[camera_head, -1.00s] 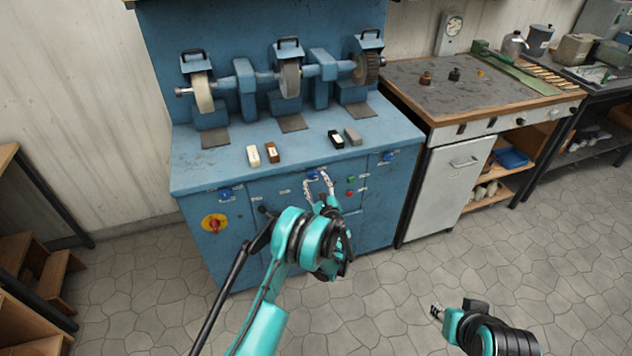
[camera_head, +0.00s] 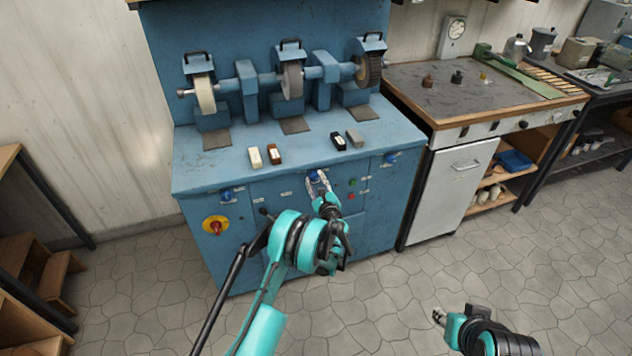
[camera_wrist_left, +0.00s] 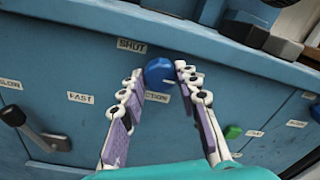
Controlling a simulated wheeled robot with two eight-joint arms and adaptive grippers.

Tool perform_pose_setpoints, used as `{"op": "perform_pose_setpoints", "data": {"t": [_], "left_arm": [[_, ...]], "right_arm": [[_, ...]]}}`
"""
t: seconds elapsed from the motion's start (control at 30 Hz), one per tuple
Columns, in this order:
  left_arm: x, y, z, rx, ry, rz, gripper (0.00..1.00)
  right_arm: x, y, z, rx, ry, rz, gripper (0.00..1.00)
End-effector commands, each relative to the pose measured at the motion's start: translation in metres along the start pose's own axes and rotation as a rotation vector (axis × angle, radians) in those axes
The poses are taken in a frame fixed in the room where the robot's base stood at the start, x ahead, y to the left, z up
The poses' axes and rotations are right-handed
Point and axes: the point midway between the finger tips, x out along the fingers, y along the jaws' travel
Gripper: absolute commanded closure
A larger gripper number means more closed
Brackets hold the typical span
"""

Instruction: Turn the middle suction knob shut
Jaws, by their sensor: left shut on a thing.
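The middle suction knob (camera_head: 315,174) is blue and sits on the front panel of the blue grinding machine. In the left wrist view the knob (camera_wrist_left: 159,73) lies between my left fingertips, under a SHUT label (camera_wrist_left: 131,44). A label below it is partly covered and ends in "CTION". My left gripper (camera_head: 316,181) is shut on the knob, one finger on each side.
Similar blue knobs sit at the left (camera_head: 225,195) and right (camera_head: 390,157) of the panel. A lever (camera_wrist_left: 40,130) is left of the middle knob, a green button (camera_wrist_left: 233,131) right. A red-and-yellow switch (camera_head: 215,225) is lower left. Small blocks (camera_head: 273,154) lie on the ledge above.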

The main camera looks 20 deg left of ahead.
Motion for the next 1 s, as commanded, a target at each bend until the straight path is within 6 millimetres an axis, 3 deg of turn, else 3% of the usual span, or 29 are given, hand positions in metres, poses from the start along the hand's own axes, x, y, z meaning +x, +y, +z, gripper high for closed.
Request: {"op": "perform_pose_setpoints", "data": {"t": [0.37, 1.0], "left_arm": [[0.0, 0.0007, -0.0004, -0.194, -0.008, -0.003, 0.97], [-0.0001, 0.0008, -0.0017, -0.796, -0.031, -0.016, 0.97]], "right_arm": [[0.0, 0.0, 0.0, 0.0, 0.0, 0.0, 0.66], [0.0001, 0.0, 0.0001, 0.0, 0.0, 0.0, 0.66]]}}
